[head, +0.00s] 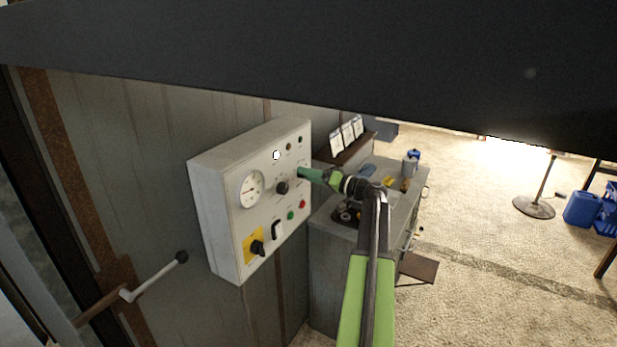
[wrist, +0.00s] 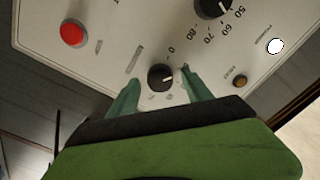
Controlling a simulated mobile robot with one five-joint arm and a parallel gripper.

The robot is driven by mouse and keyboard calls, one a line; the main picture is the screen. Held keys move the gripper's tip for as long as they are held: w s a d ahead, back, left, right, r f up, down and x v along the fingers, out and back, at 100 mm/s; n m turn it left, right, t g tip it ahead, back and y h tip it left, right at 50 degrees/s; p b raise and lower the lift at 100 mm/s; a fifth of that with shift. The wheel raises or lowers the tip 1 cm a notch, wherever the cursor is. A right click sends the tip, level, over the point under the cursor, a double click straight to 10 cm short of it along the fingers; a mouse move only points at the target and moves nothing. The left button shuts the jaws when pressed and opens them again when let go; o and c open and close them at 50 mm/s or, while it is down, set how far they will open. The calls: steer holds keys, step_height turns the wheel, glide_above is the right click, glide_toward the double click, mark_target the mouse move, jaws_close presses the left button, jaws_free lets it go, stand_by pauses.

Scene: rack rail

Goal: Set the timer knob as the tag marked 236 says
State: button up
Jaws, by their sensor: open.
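The white control panel (head: 218,185) is on the wall in the head view. My gripper (head: 300,172) is at its right part. In the wrist view its open green fingers (wrist: 159,76) stand either side of a small black knob (wrist: 160,77) with a pale pointer line; contact is unclear. A larger black knob (wrist: 212,6) has a scale with 50 to 80 and also shows in the head view (head: 282,188). I cannot read which one is labelled timer. White tags (head: 347,133) stand on a shelf; their writing is too small to read.
The panel also has a gauge (head: 251,188), a yellow-backed switch (head: 254,246), a red button (wrist: 74,33) and a white lamp (wrist: 276,46). A grey cabinet (head: 335,265) stands right of it. A lever (head: 150,280) sticks out lower left.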

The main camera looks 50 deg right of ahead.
steer(key=shift+s, duration=0.1)
steer(key=v, duration=1.7)
steer(key=shift+s, duration=0.15)
steer(key=shift+f, duration=0.1)
